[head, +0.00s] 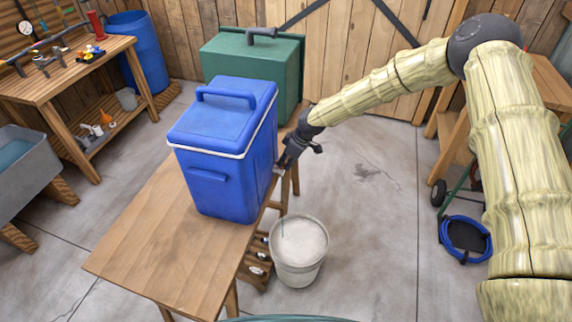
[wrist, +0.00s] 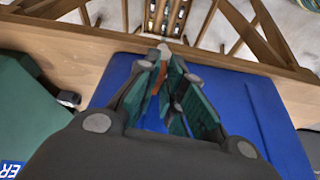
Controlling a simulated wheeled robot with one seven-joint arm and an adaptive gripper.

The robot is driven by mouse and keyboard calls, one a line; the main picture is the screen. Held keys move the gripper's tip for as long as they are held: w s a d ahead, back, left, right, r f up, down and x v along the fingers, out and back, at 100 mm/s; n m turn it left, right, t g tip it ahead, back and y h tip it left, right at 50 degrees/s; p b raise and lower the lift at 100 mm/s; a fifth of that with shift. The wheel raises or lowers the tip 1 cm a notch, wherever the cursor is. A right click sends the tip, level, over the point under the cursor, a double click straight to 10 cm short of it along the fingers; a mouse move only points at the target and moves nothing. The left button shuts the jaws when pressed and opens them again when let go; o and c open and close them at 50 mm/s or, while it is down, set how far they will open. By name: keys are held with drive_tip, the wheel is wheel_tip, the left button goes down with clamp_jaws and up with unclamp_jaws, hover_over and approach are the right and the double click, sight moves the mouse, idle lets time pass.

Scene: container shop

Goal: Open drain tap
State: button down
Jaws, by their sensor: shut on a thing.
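A blue cooler (head: 208,190) with a white rim and a lid handle stands upright on the wooden table (head: 150,245). Its blue side (wrist: 265,115) fills much of the wrist view. My gripper (head: 280,167) is at the cooler's right side, near its lower part. In the wrist view my gripper (wrist: 171,62) has its green-padded fingers close around a small part, the drain tap (wrist: 163,49), of which only a pale end shows clearly. The fingers hide most of the tap, so I cannot tell how far it is turned.
A pale bucket (head: 299,257) stands on the floor beside the table, below my gripper. A green container (head: 240,58) stands behind the cooler. A workbench (head: 60,85), a blue barrel (head: 138,50) and a grey sink (head: 35,165) are at left.

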drive_tip(key=shift+w+d+n+b, duration=0.1)
drive_tip(key=shift+w+n+b, duration=0.05)
drive_tip(key=shift+n+b, duration=0.55)
drive_tip(key=shift+g, duration=0.3)
drive_tip(key=c, duration=1.8)
unclamp_jaws()
drive_tip(key=v, duration=1.2)
